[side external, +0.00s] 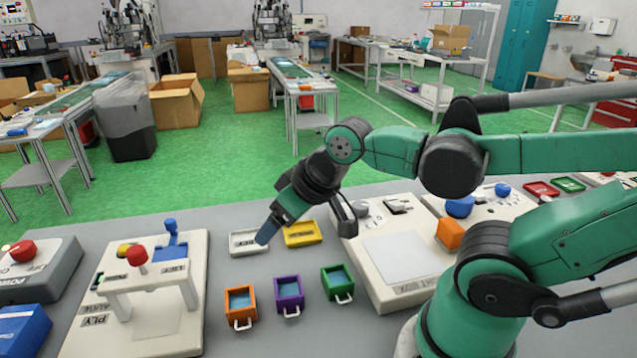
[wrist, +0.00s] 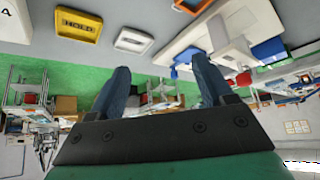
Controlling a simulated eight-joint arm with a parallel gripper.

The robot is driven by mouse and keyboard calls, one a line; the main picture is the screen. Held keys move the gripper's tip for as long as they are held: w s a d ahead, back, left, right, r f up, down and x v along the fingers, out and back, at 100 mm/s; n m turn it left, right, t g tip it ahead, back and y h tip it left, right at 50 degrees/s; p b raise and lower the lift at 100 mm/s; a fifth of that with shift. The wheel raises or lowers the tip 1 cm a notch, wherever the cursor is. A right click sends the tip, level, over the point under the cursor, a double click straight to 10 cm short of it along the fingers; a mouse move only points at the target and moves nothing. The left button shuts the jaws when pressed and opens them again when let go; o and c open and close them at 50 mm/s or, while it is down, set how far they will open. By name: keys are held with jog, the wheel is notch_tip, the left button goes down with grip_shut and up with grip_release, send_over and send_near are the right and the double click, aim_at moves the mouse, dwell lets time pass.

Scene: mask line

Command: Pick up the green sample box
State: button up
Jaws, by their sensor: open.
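The green sample box (side external: 337,283) stands on the grey table in the side view, at the right end of a row. It is open-topped, with a blue-green inside and a white handle at its front. A purple box (side external: 289,293) and an orange box (side external: 239,304) stand to its left. My gripper (side external: 306,225) is open and empty, above and behind the row. Its two blue fingers stand wide apart in the wrist view (wrist: 160,72). The green box does not show in the wrist view.
A white tray (side external: 247,241) and a yellow tray (side external: 302,233) lie near my gripper. A white machine with a flat pad (side external: 401,257) is close to the green box's right. A white press (side external: 136,284) with a red knob stands left. Bare table lies between boxes and trays.

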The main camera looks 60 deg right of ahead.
aim_at(338, 275)
jog(key=s+d+f+m+g, duration=0.4)
jog(key=m, duration=0.1)
jog(key=s+d+f+m+g, duration=0.1)
jog(key=d+f+m+g, duration=0.1)
jog(key=m, duration=0.1)
jog(key=shift+s+f+g, duration=0.1)
jog(key=shift+s+g, duration=0.3)
jog(key=shift+s+f+m, duration=0.1)
jog(key=shift+f+m, duration=0.05)
jog(key=shift+m, duration=0.15)
jog(key=shift+f, duration=2.65)
jog(key=c, duration=1)
